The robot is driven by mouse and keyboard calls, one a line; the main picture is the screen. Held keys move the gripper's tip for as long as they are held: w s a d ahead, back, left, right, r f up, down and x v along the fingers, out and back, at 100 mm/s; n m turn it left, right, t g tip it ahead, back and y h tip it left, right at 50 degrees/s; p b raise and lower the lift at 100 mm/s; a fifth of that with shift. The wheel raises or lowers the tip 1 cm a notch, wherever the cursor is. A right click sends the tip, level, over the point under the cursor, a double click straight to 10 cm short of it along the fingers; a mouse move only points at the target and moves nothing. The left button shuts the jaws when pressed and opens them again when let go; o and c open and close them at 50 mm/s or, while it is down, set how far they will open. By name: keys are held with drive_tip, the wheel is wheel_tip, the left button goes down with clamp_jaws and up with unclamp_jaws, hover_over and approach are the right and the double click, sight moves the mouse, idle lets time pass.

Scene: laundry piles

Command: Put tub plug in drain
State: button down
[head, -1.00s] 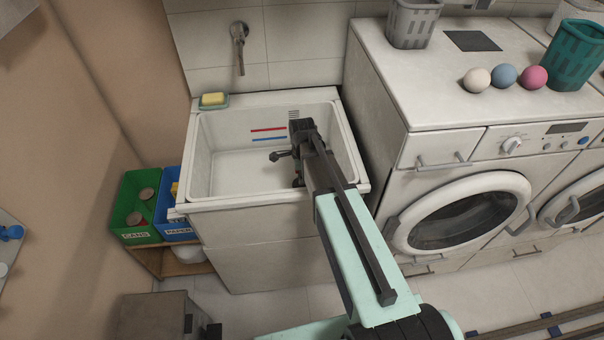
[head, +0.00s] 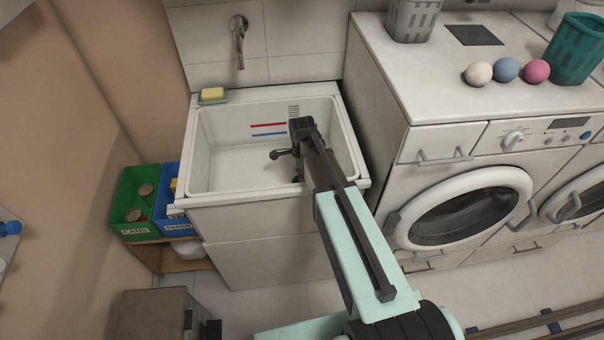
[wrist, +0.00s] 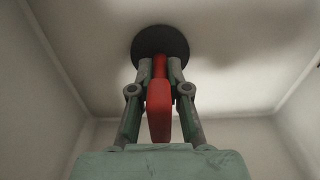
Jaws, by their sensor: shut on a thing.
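The tub plug shows in the wrist view as a red upright handle (wrist: 159,108) with a round black disc (wrist: 161,42) at its far end. My gripper (wrist: 160,66) is shut on the red handle, one finger on each side. The disc is close to the pale floor of the tub; I cannot tell whether it touches. The drain does not show; the disc or my arm may hide it. In the head view my arm reaches into the white tub (head: 197,155), toward its right side, and hides most of the gripper and plug.
A wall tap (head: 238,40) is above the tub, and a soap dish (head: 212,96) sits on its back left corner. A washing machine (head: 440,170) stands close on the right. Green (head: 136,200) and blue (head: 168,208) bins stand left. The tub's left half is clear.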

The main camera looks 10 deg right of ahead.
drive_tip(key=shift+f, duration=0.25)
drive_tip(key=c, duration=1.1)
unclamp_jaws()
drive_tip(key=shift+o, duration=0.2)
drive_tip(key=shift+r, duration=0.15)
